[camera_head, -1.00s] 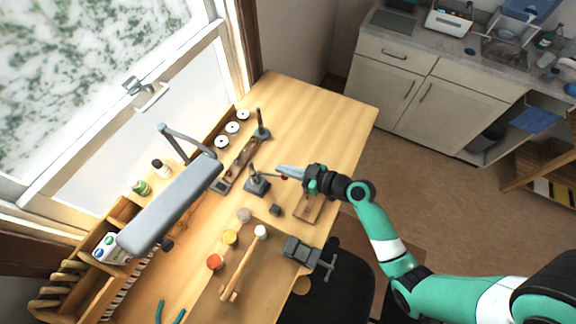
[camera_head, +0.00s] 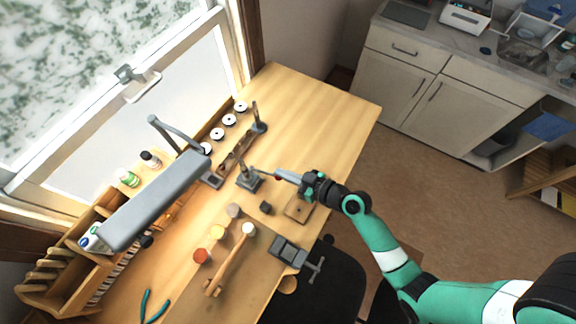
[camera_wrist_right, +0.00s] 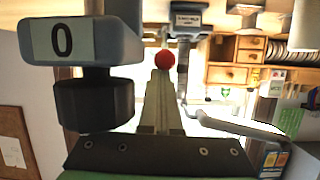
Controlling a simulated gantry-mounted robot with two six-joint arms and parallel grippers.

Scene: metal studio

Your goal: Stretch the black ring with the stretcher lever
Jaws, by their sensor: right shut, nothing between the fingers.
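The stretcher (camera_head: 248,181) stands on the wooden workbench as a grey base with an upright post. A red ball (camera_head: 278,178), apparently the lever's end, shows beside the fingers of my right gripper (camera_head: 283,175). In the wrist view the red ball (camera_wrist_right: 165,60) is just past the tips of my shut, empty right gripper (camera_wrist_right: 158,76); I cannot tell whether they touch. A grey block marked 0 (camera_wrist_right: 75,40) with a dark cylindrical piece (camera_wrist_right: 95,105) is close beside the fingers. I cannot make out the black ring for certain. My left gripper is out of view.
A small dark cube (camera_head: 266,208) and a wooden block (camera_head: 298,208) lie near the right gripper. A mallet (camera_head: 230,262), jars (camera_head: 202,256) and a vise (camera_head: 288,252) are nearer the front. A lamp (camera_head: 155,200) overhangs the left. The bench's far end is clear.

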